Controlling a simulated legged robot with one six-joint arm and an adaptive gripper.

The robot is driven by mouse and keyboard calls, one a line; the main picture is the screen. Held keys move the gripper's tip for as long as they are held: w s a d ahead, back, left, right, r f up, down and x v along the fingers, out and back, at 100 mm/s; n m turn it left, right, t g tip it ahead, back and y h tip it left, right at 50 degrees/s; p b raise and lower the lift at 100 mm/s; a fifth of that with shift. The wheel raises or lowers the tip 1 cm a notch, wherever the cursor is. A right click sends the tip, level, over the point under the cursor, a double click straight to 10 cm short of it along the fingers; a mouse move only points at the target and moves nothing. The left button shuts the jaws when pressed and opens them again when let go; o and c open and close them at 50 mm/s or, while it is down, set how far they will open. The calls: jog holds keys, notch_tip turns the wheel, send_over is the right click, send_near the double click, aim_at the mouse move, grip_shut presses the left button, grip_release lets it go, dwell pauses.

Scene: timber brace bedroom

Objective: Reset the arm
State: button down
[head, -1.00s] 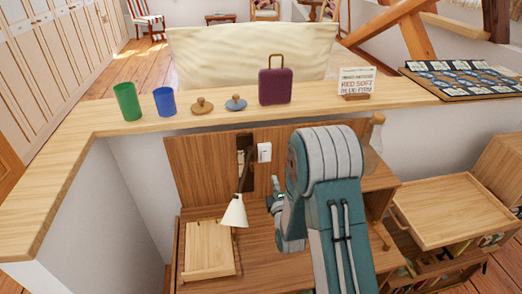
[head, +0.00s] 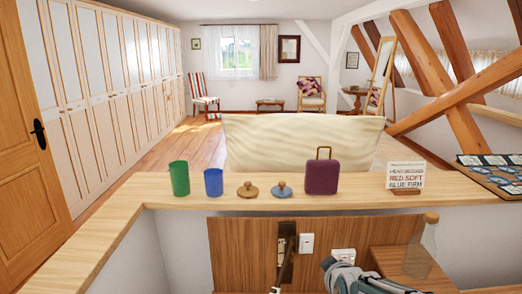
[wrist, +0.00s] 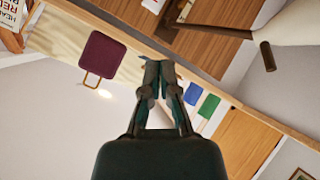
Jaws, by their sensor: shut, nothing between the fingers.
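My gripper (wrist: 160,68) shows in the wrist view with its fingertips together and nothing between them. In the wrist view the scene appears turned over, with the ledge running diagonally behind the fingers. A purple suitcase-shaped object (wrist: 99,54) is left of the fingers, and blue (wrist: 193,93) and green (wrist: 208,105) cups are to the right.
The wooden ledge (head: 420,203) bears the green cup (head: 180,178), blue cup (head: 213,182), two knobbed lids (head: 247,190), the purple suitcase (head: 321,177), a sign (head: 405,176) and a patterned board (head: 495,172).

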jog(key=s+r+m+g, duration=0.1)
jog(key=s+m+g, duration=0.2)
jog(key=s, duration=0.8)
jog(key=s+r+m+g, duration=0.2)
jog(key=s+m, duration=0.2)
jog(key=s, duration=0.7)
jog(key=shift+a+r+g, duration=0.15)
jog(key=shift+r+g, duration=0.1)
jog(key=shift+g, duration=0.15)
